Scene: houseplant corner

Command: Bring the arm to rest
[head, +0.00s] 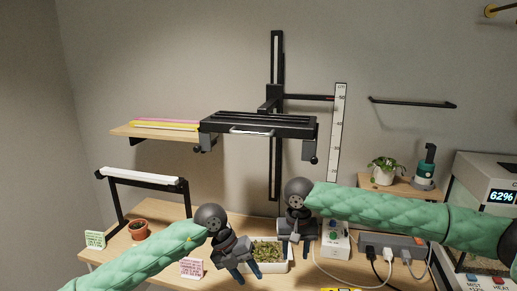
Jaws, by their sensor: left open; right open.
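My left arm comes in from the lower left in a green sleeve, and its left gripper (246,277) points down just in front of the white planter tray (273,268). My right arm comes in from the right in a green sleeve. Its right gripper (294,252) points down at the right end of the tray. Both grippers are open, and I see nothing between their fingers. The two grippers are close together above the middle of the table (150,260). They hide parts of the tray.
A terracotta pot (139,230) stands on the table's left under a lamp bar (140,177). A power strip (395,243) with cables lies at the right. A black shelf rig (262,124) is on the wall above. A potted plant (384,177) and a glass case (485,170) stand at the right.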

